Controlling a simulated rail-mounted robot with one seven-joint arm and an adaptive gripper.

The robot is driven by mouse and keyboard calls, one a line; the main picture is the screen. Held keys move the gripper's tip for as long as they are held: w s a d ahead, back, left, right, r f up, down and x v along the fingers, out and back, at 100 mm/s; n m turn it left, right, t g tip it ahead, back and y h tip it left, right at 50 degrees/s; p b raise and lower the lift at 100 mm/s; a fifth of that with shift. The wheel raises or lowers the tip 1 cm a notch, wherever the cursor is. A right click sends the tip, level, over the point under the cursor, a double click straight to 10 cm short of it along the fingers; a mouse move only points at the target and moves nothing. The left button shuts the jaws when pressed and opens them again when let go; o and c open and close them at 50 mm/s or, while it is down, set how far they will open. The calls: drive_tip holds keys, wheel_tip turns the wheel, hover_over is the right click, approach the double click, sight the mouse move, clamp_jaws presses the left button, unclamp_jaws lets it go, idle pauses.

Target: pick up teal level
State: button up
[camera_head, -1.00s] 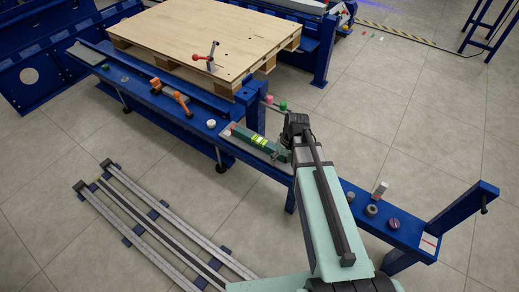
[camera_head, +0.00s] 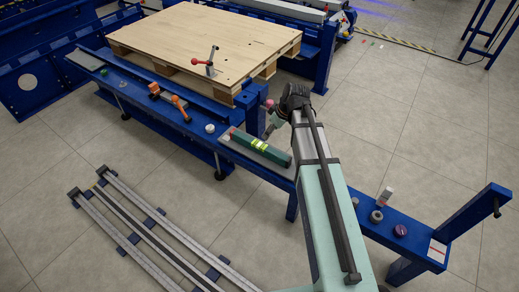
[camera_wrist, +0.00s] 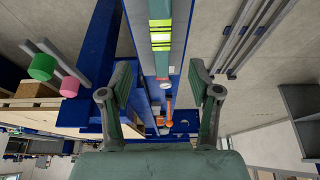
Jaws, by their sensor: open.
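The teal level (camera_head: 262,147) with bright yellow-green vial windows lies on a grey plate on the long blue beam in the head view. In the wrist view the level (camera_wrist: 160,12) runs down from the top edge, between and beyond my fingers. My gripper (camera_wrist: 160,85) is open, with its two fingers wide apart and nothing between them. In the head view my gripper (camera_head: 271,124) is just behind the level, apart from it and partly hidden by my arm.
Orange clamps (camera_head: 178,105) and a white round piece (camera_head: 210,129) are on the beam to the left. A pink cylinder (camera_wrist: 69,87) and a green cylinder (camera_wrist: 42,66) stand beside the beam. A wooden pallet (camera_head: 205,45) is behind. Small round parts (camera_head: 376,216) sit to the right.

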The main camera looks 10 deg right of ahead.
sight(260, 144)
drive_tip(key=b+x, duration=0.1)
drive_tip(key=x, duration=0.7)
drive_tip(key=shift+b+x, duration=1.05)
drive_tip(key=shift+x, duration=1.6)
drive_tip(key=shift+a+r, duration=0.1)
drive_tip(key=shift+a, duration=0.05)
drive_tip(key=shift+c, duration=0.3)
clamp_jaws()
